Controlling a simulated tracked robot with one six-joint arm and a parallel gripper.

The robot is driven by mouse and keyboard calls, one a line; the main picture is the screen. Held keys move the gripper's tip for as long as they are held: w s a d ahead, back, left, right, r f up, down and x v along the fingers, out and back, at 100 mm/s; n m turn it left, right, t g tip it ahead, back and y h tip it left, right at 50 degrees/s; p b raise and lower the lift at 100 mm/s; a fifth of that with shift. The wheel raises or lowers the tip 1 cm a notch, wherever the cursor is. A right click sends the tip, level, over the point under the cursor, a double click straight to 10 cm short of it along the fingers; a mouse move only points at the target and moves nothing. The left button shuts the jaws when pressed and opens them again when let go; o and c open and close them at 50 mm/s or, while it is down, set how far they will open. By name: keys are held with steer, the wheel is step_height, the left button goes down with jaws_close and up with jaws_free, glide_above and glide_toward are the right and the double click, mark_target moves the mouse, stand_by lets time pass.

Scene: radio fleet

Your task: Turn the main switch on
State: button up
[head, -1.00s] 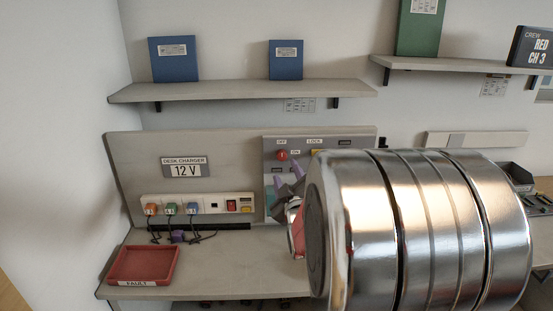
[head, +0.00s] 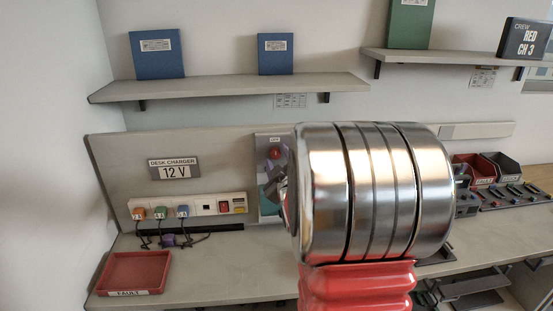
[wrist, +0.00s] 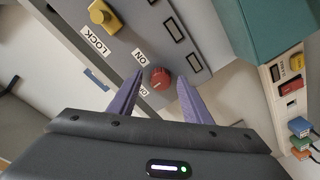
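The main switch is a red round knob (wrist: 160,78) on a grey panel, with ON and OFF labels beside it in the wrist view. In the head view the knob (head: 275,153) sits just below the OFF label near the panel's top. My gripper (wrist: 158,90) is open, its two purple fingers pointing at the panel on either side of the knob, with a gap between them. Whether the fingers are level with the knob or still short of it I cannot tell. In the head view my metal wrist hides much of the panel and most of the gripper.
A yellow knob (wrist: 105,16) labelled LOCK is on the same panel. A power strip (head: 190,206) with several coloured plugs and a red rocker switch stands to the left. A red FAULT tray (head: 134,272) lies on the desk. A shelf (head: 230,87) with blue binders hangs above.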

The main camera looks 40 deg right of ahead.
steer(key=c, duration=0.9)
steer(key=shift+d, duration=0.15)
steer(key=shift+c, duration=0.5)
